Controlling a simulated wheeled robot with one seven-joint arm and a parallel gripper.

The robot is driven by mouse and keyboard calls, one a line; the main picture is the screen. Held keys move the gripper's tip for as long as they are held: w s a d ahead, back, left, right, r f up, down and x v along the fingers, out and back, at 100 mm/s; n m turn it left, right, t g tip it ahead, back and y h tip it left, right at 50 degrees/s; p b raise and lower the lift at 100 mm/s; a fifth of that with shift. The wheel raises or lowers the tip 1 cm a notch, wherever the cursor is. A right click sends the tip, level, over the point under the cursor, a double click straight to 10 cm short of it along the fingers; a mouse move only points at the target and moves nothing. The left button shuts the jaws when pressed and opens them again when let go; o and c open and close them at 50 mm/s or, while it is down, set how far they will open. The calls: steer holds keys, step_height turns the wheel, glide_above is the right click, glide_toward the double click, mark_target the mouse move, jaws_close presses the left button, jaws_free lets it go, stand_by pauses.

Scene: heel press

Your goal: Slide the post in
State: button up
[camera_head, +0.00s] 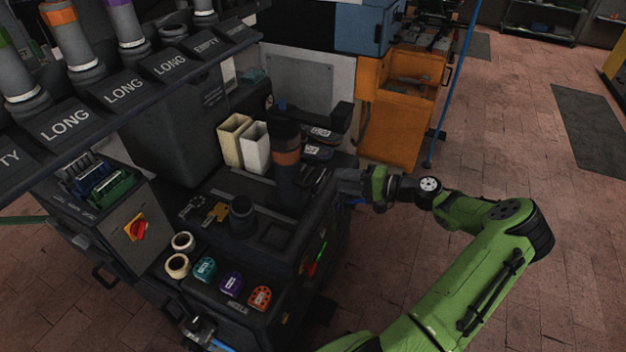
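A dark post (287,180) with an orange-brown band stands upright over the dark machine top (217,190). A square recess (276,235) lies in front of it, and a short dark cylinder (242,217) stands to its left. My gripper (322,183) is at the right side of the post, reaching in level from the right. Its dark fingers blend with the post and the dark parts behind. I cannot tell whether they touch or close on the post. The post's lower end is hard to make out against the dark surface.
A rack (150,72) at upper left holds several banded posts over labels such as LONG and EMPTY. Keys (216,212), tape rolls (177,265) and coloured heel pieces (231,284) lie left and front.

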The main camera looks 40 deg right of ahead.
mark_target(315, 175)
steer(key=b+x, duration=0.1)
steer(key=x, duration=0.8)
steer(key=shift+f, duration=0.1)
jaws_close()
steer(key=shift+a, duration=0.1)
